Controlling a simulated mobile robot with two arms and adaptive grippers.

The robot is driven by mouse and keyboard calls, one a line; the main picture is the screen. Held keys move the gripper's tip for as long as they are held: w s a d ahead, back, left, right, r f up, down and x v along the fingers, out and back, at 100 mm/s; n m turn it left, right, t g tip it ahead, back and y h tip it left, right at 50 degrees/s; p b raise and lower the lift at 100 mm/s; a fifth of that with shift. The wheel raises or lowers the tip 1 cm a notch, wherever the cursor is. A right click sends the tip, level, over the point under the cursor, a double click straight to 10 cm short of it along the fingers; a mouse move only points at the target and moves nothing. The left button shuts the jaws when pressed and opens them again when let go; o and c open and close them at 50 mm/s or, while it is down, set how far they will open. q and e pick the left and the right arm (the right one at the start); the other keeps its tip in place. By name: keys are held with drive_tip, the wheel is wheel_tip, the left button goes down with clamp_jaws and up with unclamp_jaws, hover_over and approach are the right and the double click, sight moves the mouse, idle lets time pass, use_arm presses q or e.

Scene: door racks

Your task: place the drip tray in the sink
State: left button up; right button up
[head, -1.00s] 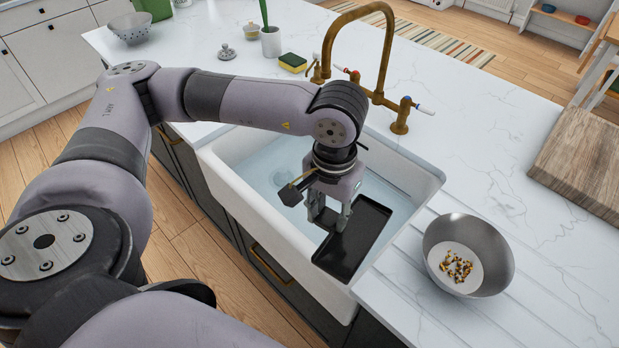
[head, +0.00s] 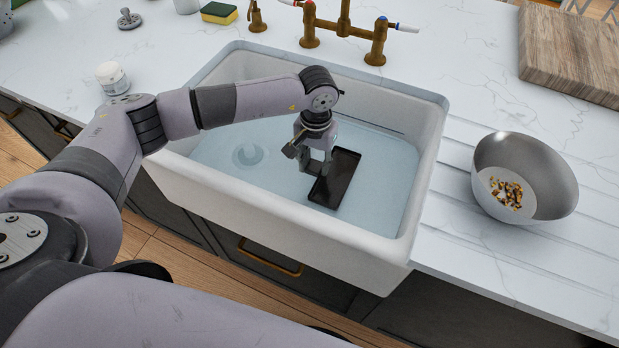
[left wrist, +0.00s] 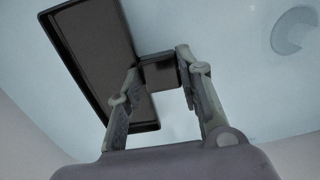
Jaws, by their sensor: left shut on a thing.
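The drip tray (head: 340,182) is a flat black rectangle with a low rim. It is inside the white sink (head: 400,232), in its right half, low over or on the blue-tinted bottom; contact cannot be told. My left gripper (head: 318,168) points down into the sink at the tray's left long side. In the left wrist view, the tray (left wrist: 92,52) runs from upper left to lower middle, and its small side tab (left wrist: 162,75) sits between the two fingers of my left gripper, which are shut on it. My right gripper is not seen.
A metal bowl (head: 538,165) with small bits inside stands on the ribbed counter right of the sink. A brass tap (head: 345,28) rises behind the sink. A glass jar (head: 112,78), a sponge (head: 218,13) and a wooden board (head: 572,55) are on the counter.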

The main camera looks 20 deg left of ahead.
sight(314, 179)
use_arm(q)
wheel_tip(314, 179, down, 2)
drive_tip(key=shift+a+f, duration=0.1)
drive_tip(key=shift+f, duration=0.15)
wheel_tip(314, 179, down, 4)
drive_tip(key=shift+r+p, duration=0.15)
drive_tip(key=shift+p, duration=0.2)
drive_tip(key=shift+f, duration=0.3)
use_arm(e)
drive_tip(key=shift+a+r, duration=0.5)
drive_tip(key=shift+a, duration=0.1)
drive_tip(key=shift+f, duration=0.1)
use_arm(q)
drive_tip(key=shift+f, duration=0.15)
drive_tip(key=o, duration=1.3)
drive_tip(key=shift+c, duration=0.2)
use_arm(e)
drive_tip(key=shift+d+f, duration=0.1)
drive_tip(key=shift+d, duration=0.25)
